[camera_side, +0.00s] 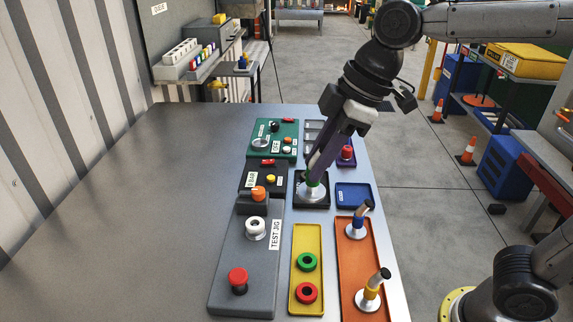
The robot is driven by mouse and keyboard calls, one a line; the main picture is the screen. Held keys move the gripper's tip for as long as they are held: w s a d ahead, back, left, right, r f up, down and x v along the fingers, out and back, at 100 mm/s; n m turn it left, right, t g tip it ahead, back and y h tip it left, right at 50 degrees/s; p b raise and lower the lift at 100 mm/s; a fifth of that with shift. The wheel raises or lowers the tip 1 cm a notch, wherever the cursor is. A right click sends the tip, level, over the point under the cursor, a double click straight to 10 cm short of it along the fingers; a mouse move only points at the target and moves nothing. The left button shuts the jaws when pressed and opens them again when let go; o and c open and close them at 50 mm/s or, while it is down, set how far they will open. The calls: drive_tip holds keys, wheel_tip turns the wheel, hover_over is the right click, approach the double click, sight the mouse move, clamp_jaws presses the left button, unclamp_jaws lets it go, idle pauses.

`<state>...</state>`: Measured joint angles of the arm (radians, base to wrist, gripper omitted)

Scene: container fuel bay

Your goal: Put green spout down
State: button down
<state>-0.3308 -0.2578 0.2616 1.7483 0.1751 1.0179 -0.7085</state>
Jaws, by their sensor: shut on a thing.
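My gripper (314,168) points down and is shut on the green spout (314,192), which has a green collar and a pale round flange. The spout is upright at the small black tray (299,204). Its flange is over or on the tray floor; I cannot tell whether it touches. The fingers hide the spout's upper part.
A blue tray (344,187) to the right is empty. An orange tray (349,262) holds a blue-collared spout (357,222) and a yellow-collared spout (370,294). A yellow tray (306,237) holds green and red rings. The grey test jig (230,262) stands left. The table's left side is clear.

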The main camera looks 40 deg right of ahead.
drive_tip(key=s+d+f+m+t+h, duration=0.15)
drive_tip(key=s+d+m, duration=0.25)
drive_tip(key=d, duration=0.6)
drive_tip(key=s+d+f+m+h, duration=0.1)
drive_tip(key=s+d+f+m, duration=0.3)
drive_tip(key=d, duration=0.5)
hover_over(356, 198)
drive_tip(key=shift+m, duration=0.4)
drive_tip(key=shift+f, duration=5.95)
drive_tip(key=shift+f, duration=0.1)
drive_tip(key=c, duration=0.7)
unclamp_jaws()
drive_tip(key=shift+g, duration=0.25)
drive_tip(key=shift+o, duration=0.2)
